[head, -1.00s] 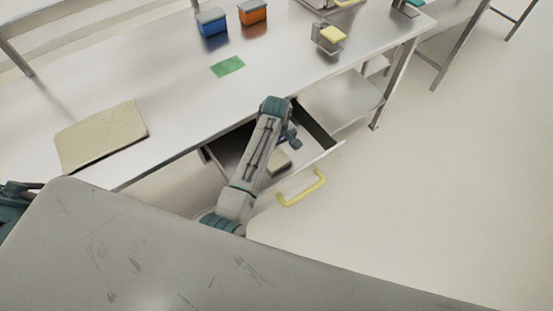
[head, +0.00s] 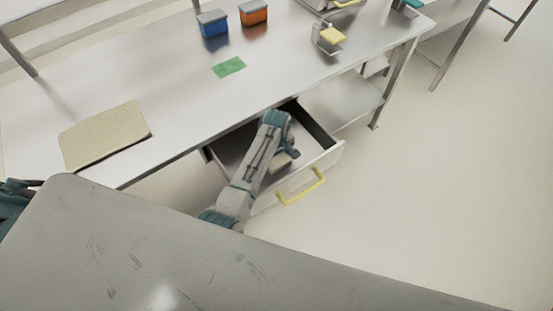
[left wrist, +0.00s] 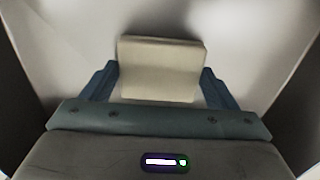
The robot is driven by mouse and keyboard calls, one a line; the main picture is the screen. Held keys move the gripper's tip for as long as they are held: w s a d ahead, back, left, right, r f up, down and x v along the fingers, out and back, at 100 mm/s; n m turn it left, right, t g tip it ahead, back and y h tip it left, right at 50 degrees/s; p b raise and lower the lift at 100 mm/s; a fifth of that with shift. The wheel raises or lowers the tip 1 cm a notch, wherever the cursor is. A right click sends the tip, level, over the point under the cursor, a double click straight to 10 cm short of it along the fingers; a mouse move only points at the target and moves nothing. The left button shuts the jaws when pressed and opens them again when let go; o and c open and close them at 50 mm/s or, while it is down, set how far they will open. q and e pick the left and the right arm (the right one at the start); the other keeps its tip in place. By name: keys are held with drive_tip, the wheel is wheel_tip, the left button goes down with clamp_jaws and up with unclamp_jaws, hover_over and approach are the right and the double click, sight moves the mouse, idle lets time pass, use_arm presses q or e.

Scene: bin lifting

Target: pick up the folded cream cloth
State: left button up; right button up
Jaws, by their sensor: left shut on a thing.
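The folded cream cloth (left wrist: 161,69) sits between the two blue fingers of my left gripper (left wrist: 160,86) in the left wrist view. The gripper is shut on it. In the head view the cloth (head: 280,163) shows only in part, inside the open drawer (head: 318,160) under the table, with my left arm over it. My left gripper (head: 287,155) is down in the drawer, partly hidden by its own arm. I cannot tell whether the cloth touches the drawer floor. My right gripper is not in view.
The drawer's yellow handle (head: 301,188) faces the open floor. The metal table (head: 180,100) above bears a tan board (head: 105,135), a green patch (head: 229,67), a blue bin (head: 212,24) and an orange bin (head: 253,13). The drawer walls stand close around the gripper.

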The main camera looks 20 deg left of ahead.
sight(277, 159)
use_arm(q)
wheel_tip(277, 159, up, 10)
drive_tip(key=b, duration=0.1)
drive_tip(key=shift+b, duration=0.35)
